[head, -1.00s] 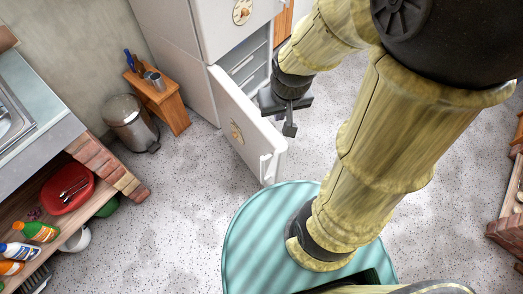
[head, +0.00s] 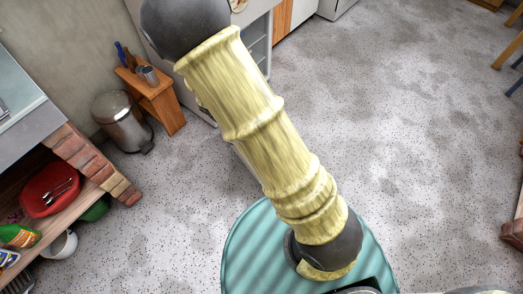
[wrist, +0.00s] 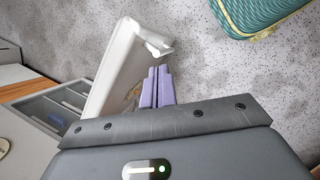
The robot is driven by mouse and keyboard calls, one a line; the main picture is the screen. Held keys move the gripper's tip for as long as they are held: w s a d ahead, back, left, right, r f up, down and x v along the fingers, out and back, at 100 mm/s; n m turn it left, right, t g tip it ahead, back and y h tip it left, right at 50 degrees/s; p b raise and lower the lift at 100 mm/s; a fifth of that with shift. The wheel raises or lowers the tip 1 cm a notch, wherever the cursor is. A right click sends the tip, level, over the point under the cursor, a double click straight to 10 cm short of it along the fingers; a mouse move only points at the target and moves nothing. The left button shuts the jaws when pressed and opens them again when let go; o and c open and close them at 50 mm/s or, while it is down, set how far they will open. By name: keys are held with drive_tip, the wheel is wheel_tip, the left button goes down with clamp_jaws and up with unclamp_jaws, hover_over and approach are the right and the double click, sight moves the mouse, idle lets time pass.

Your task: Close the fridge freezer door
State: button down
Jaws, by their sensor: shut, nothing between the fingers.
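The white freezer door (wrist: 122,62) stands open in the wrist view, with its handle (wrist: 155,45) at the far end. The freezer compartment (wrist: 55,108) with its grey drawers is exposed to the left of the door. My gripper (wrist: 158,72) is shut and empty, its purple fingers beside the door's outer face, the side with the round decoration. I cannot tell whether the fingers touch the door. In the head view my arm hides the gripper and most of the door; part of the open compartment (head: 259,55) shows.
A metal bin (head: 122,120) and a wooden stool (head: 160,101) stand left of the fridge. A brick-ended counter (head: 95,165) is at the left. The speckled floor (head: 400,130) to the right is clear.

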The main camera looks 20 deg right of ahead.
drive_tip(key=w+a+f+n+t+h+b, duration=0.1)
drive_tip(key=w+a+f+n+h+b, duration=0.1)
drive_tip(key=f+n, duration=0.2)
drive_tip(key=w+a+f+n+t+h+b, duration=0.1)
drive_tip(key=a+f+n+t+b, duration=0.1)
drive_tip(key=f+n, duration=0.3)
wheel_tip(320, 180, down, 4)
drive_tip(key=shift+w+a+f+h+b, duration=0.25)
drive_tip(key=shift+w+h+b, duration=0.15)
drive_tip(key=shift+b, duration=0.3)
drive_tip(key=d+r+b+x, duration=0.1)
drive_tip(key=d+r+x, duration=0.1)
drive_tip(key=x, duration=1)
drive_tip(key=shift+w+d+f+b, duration=0.25)
drive_tip(key=shift+w+b, duration=0.15)
drive_tip(key=shift+w, duration=0.1)
